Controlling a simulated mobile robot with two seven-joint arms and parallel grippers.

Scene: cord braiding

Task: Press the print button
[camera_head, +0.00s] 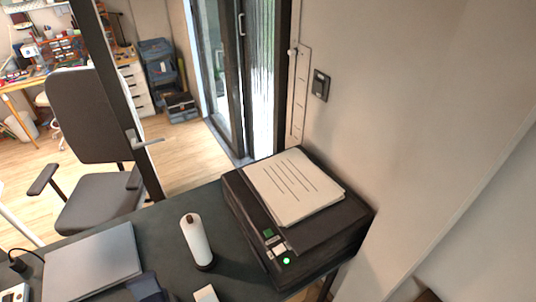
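A black printer (335,233) stands at the right end of the dark desk, close to the wall. White sheets with printed lines (292,187) lie on its top. Its control panel is on the near left part of the top. The panel has a small green screen (268,233), a pale label or key (279,248) and a round green lit button (286,261) near the front edge. No lettering on the button can be read. Neither of my grippers is in view, and nothing covers the panel.
On the desk (170,232), a white cylinder with a dark base (196,242) stands left of the printer. A closed grey laptop (93,262) lies further left. A small white object (206,293) lies at the front edge. An office chair (95,150) stands behind the desk.

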